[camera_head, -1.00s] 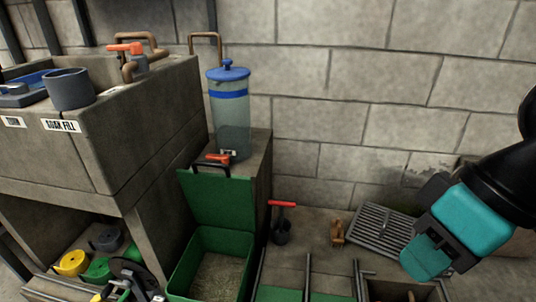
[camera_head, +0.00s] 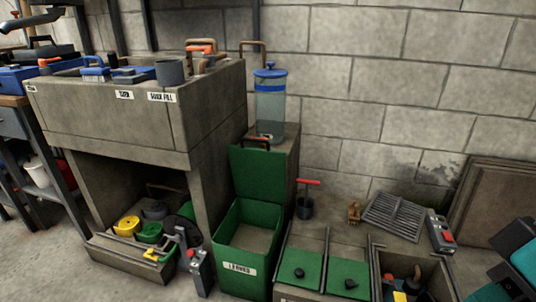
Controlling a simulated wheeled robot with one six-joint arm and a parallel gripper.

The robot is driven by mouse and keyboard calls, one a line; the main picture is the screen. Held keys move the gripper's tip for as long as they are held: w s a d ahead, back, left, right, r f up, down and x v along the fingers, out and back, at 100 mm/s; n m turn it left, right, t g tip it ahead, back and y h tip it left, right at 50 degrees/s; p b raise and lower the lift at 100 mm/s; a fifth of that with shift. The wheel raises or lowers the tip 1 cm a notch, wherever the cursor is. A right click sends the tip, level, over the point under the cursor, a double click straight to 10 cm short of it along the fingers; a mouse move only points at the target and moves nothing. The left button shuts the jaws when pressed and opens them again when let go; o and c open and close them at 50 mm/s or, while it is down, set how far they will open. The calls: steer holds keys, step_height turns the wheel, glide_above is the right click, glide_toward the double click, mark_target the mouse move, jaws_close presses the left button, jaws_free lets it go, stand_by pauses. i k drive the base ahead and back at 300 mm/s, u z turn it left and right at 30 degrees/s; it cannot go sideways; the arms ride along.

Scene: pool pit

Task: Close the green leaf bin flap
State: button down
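The green leaf bin (camera_head: 240,270) stands on the floor right of the concrete sink block, with a "LEAVES" label on its front. Its green flap (camera_head: 257,174) is raised upright at the back, leaning by the concrete ledge, so the bin is open. My gripper (camera_head: 512,278) is at the lower right edge, teal and black, partly cut off and well away from the bin. Its fingertips are not clear, so I cannot tell whether it is open or shut.
A clear canister with a blue lid (camera_head: 270,100) stands on the ledge behind the flap. Two green lids (camera_head: 325,270) lie right of the bin. A red-handled tool (camera_head: 306,200), a grey grate (camera_head: 396,216) and an open compartment of tools (camera_head: 408,285) are further right. Bare floor lies at lower left.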

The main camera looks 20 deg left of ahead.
mark_target(257, 173)
steer(key=u, duration=0.85)
steer(key=i, duration=0.9)
steer(key=z, duration=0.05)
